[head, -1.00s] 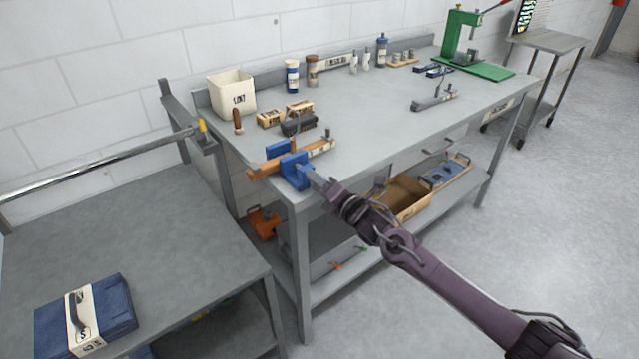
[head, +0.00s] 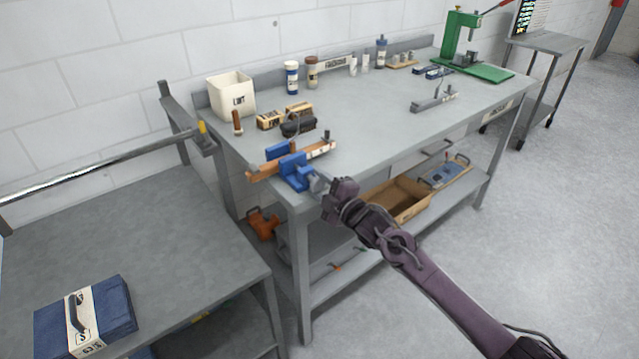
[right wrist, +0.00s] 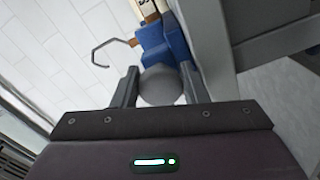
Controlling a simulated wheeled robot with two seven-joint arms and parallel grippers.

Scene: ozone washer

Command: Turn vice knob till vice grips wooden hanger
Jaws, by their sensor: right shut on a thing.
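The blue vice (head: 297,178) sits at the near left corner of the workbench; its blue jaws also show in the right wrist view (right wrist: 153,42). I cannot tell whether both jaws press on the wood. My right gripper (head: 318,186) is at the vice's front end. In the right wrist view its fingers (right wrist: 160,73) are shut on the round grey vice knob (right wrist: 162,88), one on each side. My left gripper is not in view.
Floor at right is clear.

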